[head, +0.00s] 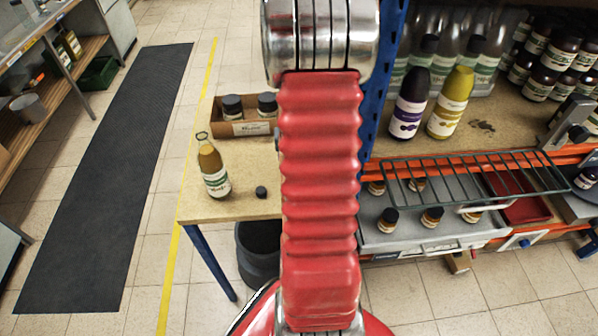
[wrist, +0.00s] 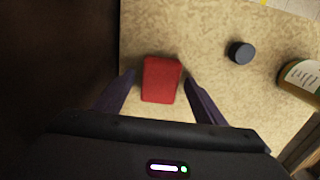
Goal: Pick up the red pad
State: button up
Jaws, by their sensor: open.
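The red pad (wrist: 161,79) lies flat on a speckled tan tabletop (wrist: 215,100) in the wrist view. It is a small rounded rectangle, slightly tilted. My gripper (wrist: 158,78) is open, with one dark finger to the left of the pad and one to the right. A gap shows on both sides of the pad, and I cannot tell how high the fingers are above the table. In the head view my red arm covers the pad and the gripper.
A small dark cap (wrist: 241,52) and a yellow bottle (wrist: 302,79) are right of the pad. In the head view, the small table (head: 245,205) also bears a brown box (head: 221,118) of jars. A shelf (head: 480,150) with bottles and a wire rack stands right.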

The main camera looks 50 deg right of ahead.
jog(key=shift+c, duration=0.2)
dwell(0.3)
jog(key=c, duration=1.2)
jog(key=shift+r, duration=0.1)
jog(key=shift+a+r, duration=0.1)
jog(key=shift+r, duration=1.7)
jog(key=s+a, duration=0.2)
jog(key=a, duration=0.3)
jog(key=s+a, duration=0.2)
jog(key=a, duration=0.4)
jog(key=s+a, duration=0.2)
jog(key=a, duration=0.3)
jog(key=shift+s+a+f, duration=0.15)
jog(key=shift+s+a, duration=0.05)
jog(key=shift+a, duration=0.15)
jog(key=shift+s, duration=0.1)
